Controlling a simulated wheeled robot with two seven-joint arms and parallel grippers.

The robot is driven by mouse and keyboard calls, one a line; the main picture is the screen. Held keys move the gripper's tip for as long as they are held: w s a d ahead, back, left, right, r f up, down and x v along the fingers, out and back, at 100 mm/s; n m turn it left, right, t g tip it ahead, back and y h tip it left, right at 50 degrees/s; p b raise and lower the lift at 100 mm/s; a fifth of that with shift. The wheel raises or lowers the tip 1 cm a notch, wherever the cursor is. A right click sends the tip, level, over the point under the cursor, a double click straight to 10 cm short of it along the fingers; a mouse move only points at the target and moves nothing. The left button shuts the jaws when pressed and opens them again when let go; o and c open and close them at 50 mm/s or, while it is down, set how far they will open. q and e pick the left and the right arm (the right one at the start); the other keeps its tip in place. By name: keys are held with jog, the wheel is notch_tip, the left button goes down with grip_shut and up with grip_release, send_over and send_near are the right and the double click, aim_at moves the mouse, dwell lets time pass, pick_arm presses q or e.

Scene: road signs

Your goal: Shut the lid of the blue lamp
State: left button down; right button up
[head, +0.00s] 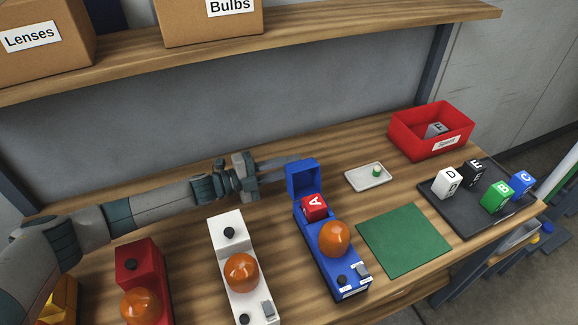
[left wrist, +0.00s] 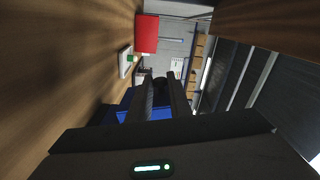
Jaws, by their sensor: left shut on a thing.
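The blue lamp (head: 321,262) stands on the bench with an orange dome (head: 334,239). Its lid (head: 303,176) stands up, open, at the far end. A red block marked A (head: 314,207) sits in the open compartment. My left gripper (head: 298,160) reaches in from the left behind the lid and is shut on the lid's dark knob (left wrist: 160,84), which shows between the fingertips in the left wrist view. Blue parts of the lamp (left wrist: 157,114) show below the fingers there. In the head view the knob is hidden. My right gripper is not in view.
A white lamp (head: 228,253) and a red lamp (head: 143,270) stand to the left, lids shut. To the right are a green mat (head: 404,241), a small white tray (head: 358,181), a red bin (head: 408,144) and a black tray (head: 466,222) with several blocks. A shelf (head: 330,43) overhangs the back.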

aim_at(295, 167)
pick_arm(q)
jog(key=s+r+m, duration=0.1)
jog(key=m, duration=0.1)
jog(key=s+r+m+b, duration=0.1)
jog(key=m, duration=0.1)
jog(key=shift+s+d+r, duration=0.15)
jog(key=shift+d+r, duration=0.05)
jog(key=shift+d, duration=0.2)
jog(key=shift+s+d+r+m, duration=0.15)
jog(key=shift+s+r+m, duration=0.15)
jog(key=shift+m, duration=0.25)
jog(key=shift+s+d+r+m, duration=0.1)
jog(key=shift+s+r+m, duration=0.05)
jog(key=shift+s+m, duration=0.35)
jog(key=shift+w, duration=0.1)
